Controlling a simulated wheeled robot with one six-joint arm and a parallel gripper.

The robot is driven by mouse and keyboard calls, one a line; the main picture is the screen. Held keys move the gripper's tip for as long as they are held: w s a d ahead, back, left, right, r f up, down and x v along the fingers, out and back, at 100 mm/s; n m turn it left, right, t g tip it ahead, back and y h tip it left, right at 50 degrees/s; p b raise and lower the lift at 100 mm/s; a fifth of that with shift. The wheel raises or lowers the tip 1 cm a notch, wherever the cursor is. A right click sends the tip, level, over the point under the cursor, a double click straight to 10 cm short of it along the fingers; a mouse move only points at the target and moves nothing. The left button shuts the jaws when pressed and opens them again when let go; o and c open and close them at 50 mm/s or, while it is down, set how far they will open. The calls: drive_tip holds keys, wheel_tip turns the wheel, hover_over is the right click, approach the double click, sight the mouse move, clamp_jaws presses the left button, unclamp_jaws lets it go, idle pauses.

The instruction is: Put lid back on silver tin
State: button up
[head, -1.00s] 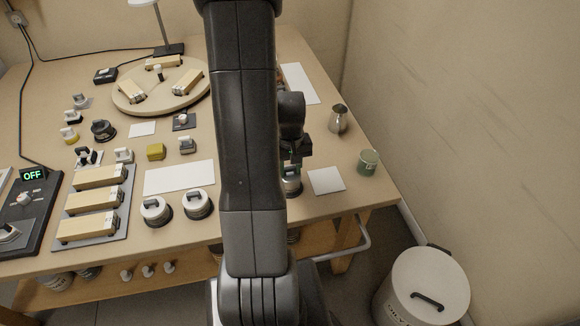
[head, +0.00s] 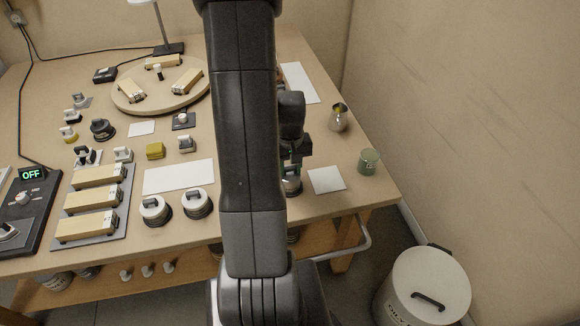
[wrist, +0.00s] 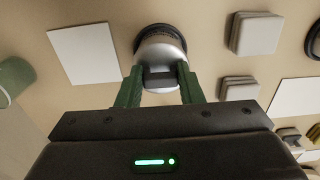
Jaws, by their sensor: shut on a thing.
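My gripper (wrist: 160,88) is shut on the dark handle (wrist: 160,76) of a round silver lid (wrist: 160,50) in the wrist view. A dark round rim (wrist: 163,28) shows just behind the lid, directly beneath or slightly beyond it; I cannot tell whether the lid is seated. In the head view the silver tin (head: 292,187) stands near the bench's front right, partly hidden by my arm. My gripper (head: 294,163) is right above it there, its fingertips mostly hidden.
A white card (head: 326,180) lies right of the tin, with a green cup (head: 369,161) and a metal jug (head: 339,117) beyond. Two handled round tins (head: 154,209) (head: 197,203) stand to the left. A lidded bin (head: 428,286) stands on the floor at right.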

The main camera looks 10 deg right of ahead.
drive_tip(key=o, duration=1)
drive_tip(key=shift+o, duration=0.6)
drive_tip(key=o, duration=0.4)
drive_tip(key=shift+r+p, duration=2.55)
drive_tip(key=shift+r, duration=1)
